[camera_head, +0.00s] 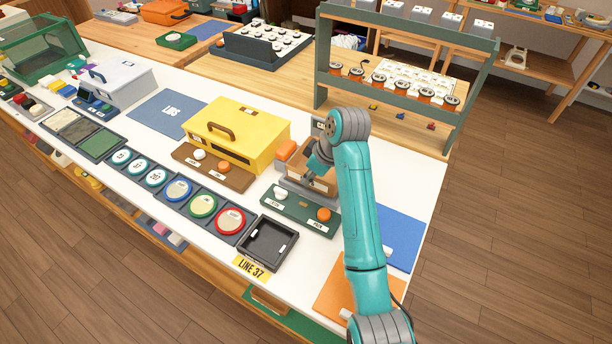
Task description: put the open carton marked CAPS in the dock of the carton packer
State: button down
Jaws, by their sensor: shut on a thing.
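A brown open carton (325,183) is at the packer near the right end of the white bench, partly hidden by my arm. Its marking is too small to read. My gripper (311,174) reaches down at the carton and is shut on its wall. The carton packer has a grey dock (291,186) and a dark green front panel (300,210) with a white knob and an orange knob. The carton appears in or just over the dock; whether it touches the dock floor is hidden.
A yellow machine (237,136) stands left of the packer. An empty black tray (268,243) lies in front. A green rack (398,87) stands behind my arm. Blue (400,236) and orange (340,295) mats lie to the right.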

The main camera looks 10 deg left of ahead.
jog(key=shift+f, duration=0.65)
jog(key=c, duration=1.2)
grip_release()
jog(key=shift+f, duration=0.1)
